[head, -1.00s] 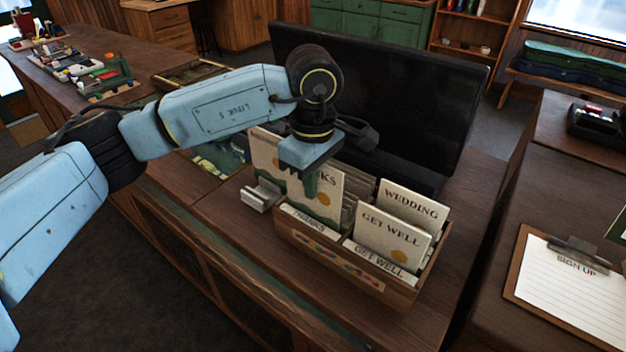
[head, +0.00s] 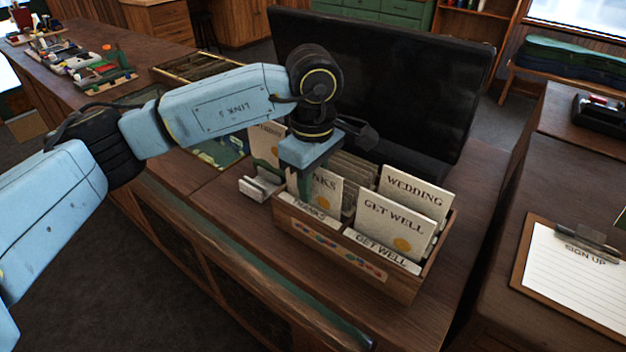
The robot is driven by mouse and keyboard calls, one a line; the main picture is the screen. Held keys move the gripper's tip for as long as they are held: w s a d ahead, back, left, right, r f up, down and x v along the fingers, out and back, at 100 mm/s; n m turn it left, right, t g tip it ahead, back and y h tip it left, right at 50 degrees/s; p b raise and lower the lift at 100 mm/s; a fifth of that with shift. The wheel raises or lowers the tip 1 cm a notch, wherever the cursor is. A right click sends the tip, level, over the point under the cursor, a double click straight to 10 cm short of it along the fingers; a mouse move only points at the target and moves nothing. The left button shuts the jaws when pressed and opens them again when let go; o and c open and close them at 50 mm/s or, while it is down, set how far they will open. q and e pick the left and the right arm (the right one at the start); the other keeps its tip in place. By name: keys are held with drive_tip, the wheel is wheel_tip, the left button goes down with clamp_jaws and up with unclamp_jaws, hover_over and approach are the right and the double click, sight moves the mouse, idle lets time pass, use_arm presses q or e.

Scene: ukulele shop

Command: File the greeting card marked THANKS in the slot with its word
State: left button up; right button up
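The THANKS card (head: 327,188) stands upright in the front left slot of the wooden card box (head: 318,262), behind the THANKS label (head: 308,208). Its lower part is hidden by the box front, and its first letters are covered by my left gripper. My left gripper (head: 305,188) points down over this slot with a finger against the card's face, and appears shut on it; the other finger is hidden. A GET WELL card (head: 388,222) stands behind the GET WELL label (head: 382,252), with a WEDDING card (head: 414,190) behind it. My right gripper is not in view.
Another card (head: 266,140), partly hidden by my arm, stands at the back left. A pale holder (head: 258,188) sits left of the box. A SIGN UP clipboard (head: 572,285) lies on the right counter.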

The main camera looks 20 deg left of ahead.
use_arm(q)
wheel_tip(320, 180, up, 13)
drive_tip(key=shift+r, duration=0.2)
idle(0.5)
idle(0.3)
